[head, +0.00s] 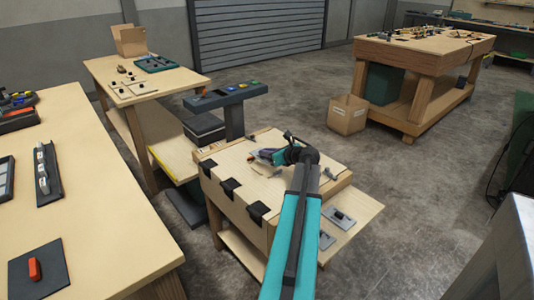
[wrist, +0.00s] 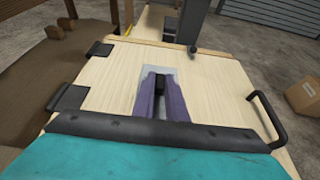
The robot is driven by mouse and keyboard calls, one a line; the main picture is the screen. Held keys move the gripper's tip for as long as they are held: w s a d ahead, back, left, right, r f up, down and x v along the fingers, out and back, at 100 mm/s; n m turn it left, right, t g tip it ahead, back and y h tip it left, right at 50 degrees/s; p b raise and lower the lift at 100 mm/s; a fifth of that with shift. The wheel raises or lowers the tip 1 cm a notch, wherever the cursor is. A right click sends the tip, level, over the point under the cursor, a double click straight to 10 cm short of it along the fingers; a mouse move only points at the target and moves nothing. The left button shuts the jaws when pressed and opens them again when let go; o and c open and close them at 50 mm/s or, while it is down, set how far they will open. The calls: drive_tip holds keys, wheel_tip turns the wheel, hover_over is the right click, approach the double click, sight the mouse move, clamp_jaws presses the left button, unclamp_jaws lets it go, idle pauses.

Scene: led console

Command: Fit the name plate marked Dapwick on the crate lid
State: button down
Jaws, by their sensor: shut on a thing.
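The crate lid (head: 228,163) is a pale wooden top with black hinges along its left side, in the middle of the head view. It fills much of the wrist view (wrist: 225,95). My gripper (head: 262,156) is over the lid. In the wrist view its purple fingers (wrist: 161,84) are shut on the dark grip of a pale grey plate (wrist: 147,73). The plate is at or just above the lid; I cannot tell if it touches. The fingers cover much of it, and no marking is readable. Two other grey plates (head: 344,217) (head: 326,240) with dark grips lie on the board right of the crate.
A console on a post (head: 226,95) stands behind the crate. A dark handle (wrist: 270,118) stands at the lid's right edge. A long workbench (head: 90,190) is at left, and a cardboard box (head: 347,115) is on the floor behind. Open floor lies to the right.

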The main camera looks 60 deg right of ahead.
sight(267, 159)
drive_tip(key=shift+f+b, duration=1.5)
drive_tip(key=shift+f, duration=0.3)
drive_tip(key=shift+p, duration=0.45)
idle(0.3)
drive_tip(key=shift+f, duration=1.1)
idle(1.9)
drive_tip(key=c, duration=1.7)
unclamp_jaws()
drive_tip(key=shift+s, duration=0.1)
drive_tip(key=v, duration=1.3)
drive_tip(key=shift+s+a+r, duration=0.15)
drive_tip(key=shift+s+r, duration=0.1)
drive_tip(key=shift+s, duration=0.05)
